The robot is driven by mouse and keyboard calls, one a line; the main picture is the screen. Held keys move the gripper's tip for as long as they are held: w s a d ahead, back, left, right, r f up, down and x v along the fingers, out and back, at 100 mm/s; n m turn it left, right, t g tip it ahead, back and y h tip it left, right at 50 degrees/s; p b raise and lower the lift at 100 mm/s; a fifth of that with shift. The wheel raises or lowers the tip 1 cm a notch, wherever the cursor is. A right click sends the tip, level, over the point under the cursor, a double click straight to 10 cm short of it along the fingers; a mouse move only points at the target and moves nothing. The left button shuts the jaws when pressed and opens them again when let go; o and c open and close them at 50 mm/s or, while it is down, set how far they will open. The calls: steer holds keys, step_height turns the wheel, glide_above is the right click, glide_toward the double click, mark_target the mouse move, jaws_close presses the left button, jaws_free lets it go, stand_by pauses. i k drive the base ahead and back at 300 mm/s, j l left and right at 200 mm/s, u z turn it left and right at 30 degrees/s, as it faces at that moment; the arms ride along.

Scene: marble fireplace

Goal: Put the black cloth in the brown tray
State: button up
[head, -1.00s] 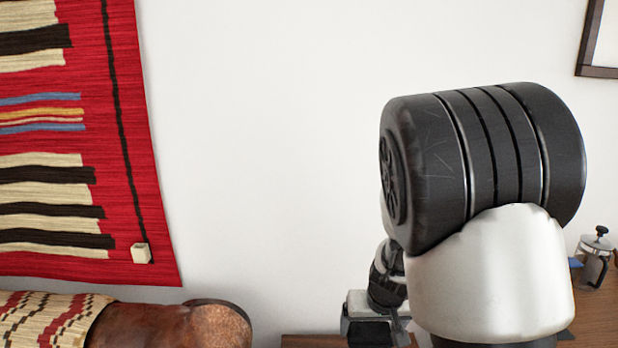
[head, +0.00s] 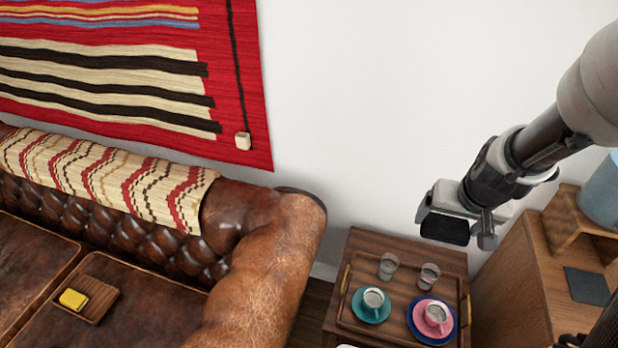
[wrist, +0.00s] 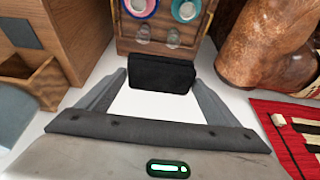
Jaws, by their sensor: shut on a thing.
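My gripper (head: 456,226) is shut on the black cloth (head: 445,230), which looks like a dark folded pad. In the wrist view the black cloth (wrist: 162,74) spans between both fingertips. It is held in the air, above and near the side table's right side in the head view. A brown wooden tray (head: 346,322) with brass-coloured handles lies on the side table and carries cups and glasses. A smaller brown tray (head: 95,312) lies on the sofa seat with a yellow block (head: 73,299) in it.
The leather sofa arm (head: 265,275) stands left of the side table (head: 405,243). A wooden cabinet (head: 512,285) stands right.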

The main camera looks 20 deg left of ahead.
mark_target(98, 303)
steer(key=k+l, duration=0.15)
steer(key=k, duration=0.3)
steer(key=k+l, duration=0.15)
steer(key=k, duration=0.25)
steer(key=k+l, duration=0.15)
steer(key=k, duration=0.3)
steer(key=k+j, duration=0.2)
steer(key=k, duration=0.2)
steer(key=k+j, duration=0.2)
steer(key=k, duration=0.15)
steer(key=k+j, duration=0.1)
steer(key=j, duration=0.2)
steer(key=k+j, duration=0.1)
steer(key=j, duration=0.2)
steer(key=k+j, duration=0.1)
steer(key=j, duration=2.1)
steer(key=i+j, duration=0.15)
steer(key=j, duration=0.8)
steer(key=i+j, duration=0.1)
steer(key=j, duration=0.4)
steer(key=i+j, duration=0.15)
steer(key=j, duration=0.3)
